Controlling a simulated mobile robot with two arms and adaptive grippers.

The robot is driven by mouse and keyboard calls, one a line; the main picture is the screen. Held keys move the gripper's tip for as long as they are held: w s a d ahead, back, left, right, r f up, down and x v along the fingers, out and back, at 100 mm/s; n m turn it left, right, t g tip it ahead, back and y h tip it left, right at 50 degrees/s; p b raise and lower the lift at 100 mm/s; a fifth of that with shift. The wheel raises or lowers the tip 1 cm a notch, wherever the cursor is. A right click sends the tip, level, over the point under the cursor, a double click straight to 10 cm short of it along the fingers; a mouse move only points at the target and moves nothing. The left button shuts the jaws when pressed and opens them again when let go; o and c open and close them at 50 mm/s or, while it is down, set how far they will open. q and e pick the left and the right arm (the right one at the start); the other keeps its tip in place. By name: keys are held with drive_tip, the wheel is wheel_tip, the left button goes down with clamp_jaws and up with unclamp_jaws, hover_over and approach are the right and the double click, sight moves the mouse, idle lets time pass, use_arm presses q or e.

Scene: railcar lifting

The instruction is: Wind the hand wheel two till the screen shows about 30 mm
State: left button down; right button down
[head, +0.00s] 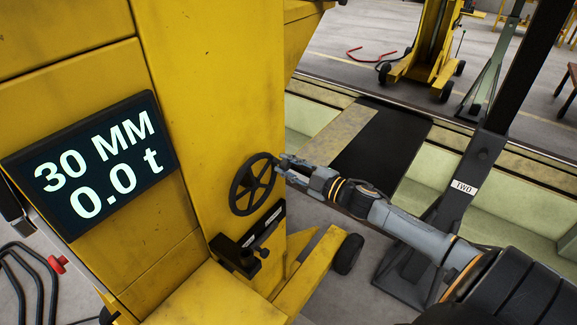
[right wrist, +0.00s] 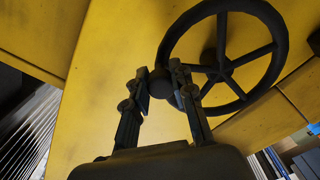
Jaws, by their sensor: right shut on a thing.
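The screen (head: 91,163) on the yellow lifting jack reads "30 MM" and "0.0 t". The black spoked hand wheel (head: 253,184) is on the jack's yellow column, right of the screen. My right gripper (head: 282,164) reaches in from the right to the wheel's upper right rim. In the right wrist view, the wheel (right wrist: 222,55) fills the upper right, and my right gripper's fingers (right wrist: 160,82) are shut on a dark round knob at the rim. My left gripper is not in view.
A black stand (head: 464,187) labelled "TWO" stands at the right. Another yellow jack (head: 433,45) is at the back. A dark pit plate (head: 380,140) and rails lie between. A black bracket (head: 247,245) is below the wheel.

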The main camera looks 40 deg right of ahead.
drive_tip(key=shift+r, duration=0.1)
idle(0.3)
drive_tip(key=c, duration=1.1)
unclamp_jaws()
drive_tip(key=shift+s+d, duration=0.15)
drive_tip(key=shift+s, duration=0.5)
drive_tip(key=v, duration=1)
drive_tip(key=shift+s+d, duration=0.2)
drive_tip(key=shift+s, duration=0.1)
